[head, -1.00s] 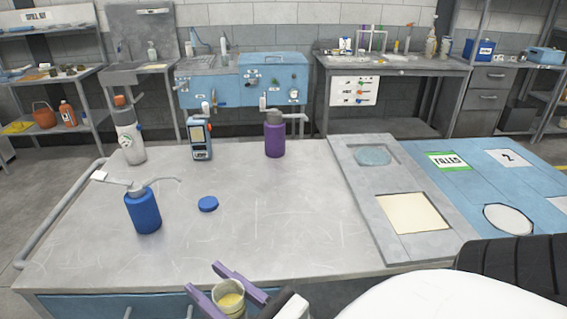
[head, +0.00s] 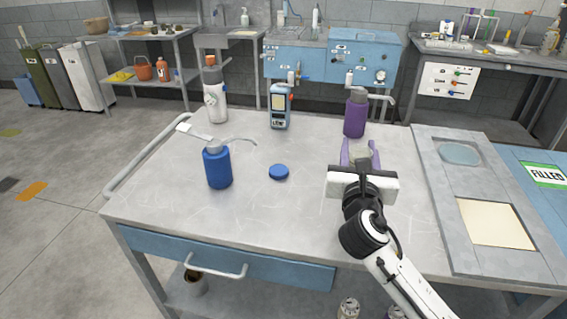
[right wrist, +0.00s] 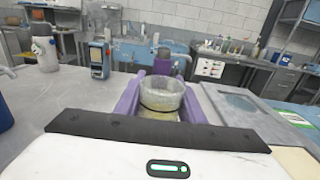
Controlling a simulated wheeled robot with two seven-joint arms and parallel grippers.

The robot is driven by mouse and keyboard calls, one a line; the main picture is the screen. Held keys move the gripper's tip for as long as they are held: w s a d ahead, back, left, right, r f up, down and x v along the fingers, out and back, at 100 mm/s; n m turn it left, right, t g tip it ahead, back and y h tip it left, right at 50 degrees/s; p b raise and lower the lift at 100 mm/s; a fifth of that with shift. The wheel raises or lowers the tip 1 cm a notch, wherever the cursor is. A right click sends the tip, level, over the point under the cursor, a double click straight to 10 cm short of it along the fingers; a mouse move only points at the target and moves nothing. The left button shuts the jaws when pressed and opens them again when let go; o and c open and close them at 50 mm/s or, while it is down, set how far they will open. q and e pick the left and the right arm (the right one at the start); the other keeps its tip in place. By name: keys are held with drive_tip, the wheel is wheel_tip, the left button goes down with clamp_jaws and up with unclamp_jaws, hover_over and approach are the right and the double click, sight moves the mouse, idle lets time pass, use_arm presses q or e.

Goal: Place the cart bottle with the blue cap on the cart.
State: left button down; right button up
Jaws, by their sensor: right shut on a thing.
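My right gripper (head: 360,154) is shut on a clear open-topped jar (right wrist: 160,97) with yellowish contents, over the right part of the grey cart top (head: 290,215). Purple fingers flank the jar; I cannot tell whether it touches the top. A loose blue cap (head: 279,172) lies flat on the cart top, left of the gripper. No bottle wearing a blue cap shows clearly. A blue bottle (head: 218,168) with a grey spout stands upright left of the cap. My left gripper is out of view.
A purple bottle (head: 355,115) stands just beyond my right gripper. A blue handheld meter (head: 279,106) and a white bottle (head: 215,101) stand along the far edge. A grey panel (head: 440,180) with recesses adjoins on the right. The cart top's front middle is clear.

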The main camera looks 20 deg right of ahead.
drive_tip(key=shift+w+d+r, duration=0.3)
drive_tip(key=shift+w+d, duration=0.1)
drive_tip(key=shift+w, duration=0.15)
drive_tip(key=f+b, duration=0.1)
drive_tip(key=f, duration=0.3)
drive_tip(key=f+b, duration=0.1)
drive_tip(key=f, duration=0.4)
drive_tip(key=shift+w+d+f, duration=0.15)
drive_tip(key=shift+w+f, duration=0.05)
drive_tip(key=shift+f, duration=0.1)
drive_tip(key=shift+f, duration=0.1)
drive_tip(key=o, duration=1.2)
drive_tip(key=shift+h, duration=0.3)
drive_tip(key=v, duration=1.2)
drive_tip(key=shift+r+b, duration=0.25)
drive_tip(key=shift+b, duration=0.15)
